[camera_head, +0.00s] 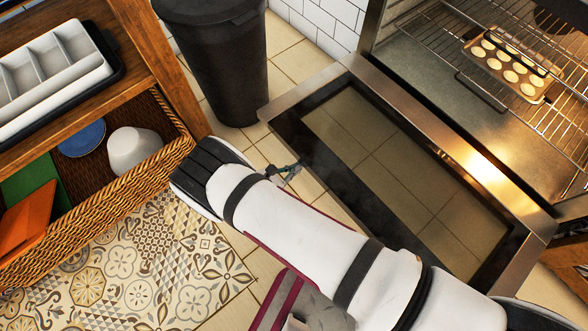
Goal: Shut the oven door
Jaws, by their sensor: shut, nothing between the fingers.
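The oven door (390,112) hangs wide open, folded down, with its dark-framed glass panel (385,165) facing up. The oven (430,75) is open behind it at upper right, with its inside in view. My gripper (294,170) is small and dark in this view, shut and empty. It shows just off the door's outer edge, near the door's left corner in the picture. I cannot tell whether it touches the door or how high it is. My white arm crosses from the lower right and hides part of the door's outer edge.
A baking tray (507,66) with several pale rounds sits on the oven's wire rack (430,22). A black bin (215,60) stands left of the door. A wooden shelf unit with a wicker basket (110,205) is at left. Patterned floor (150,265) shows at lower left.

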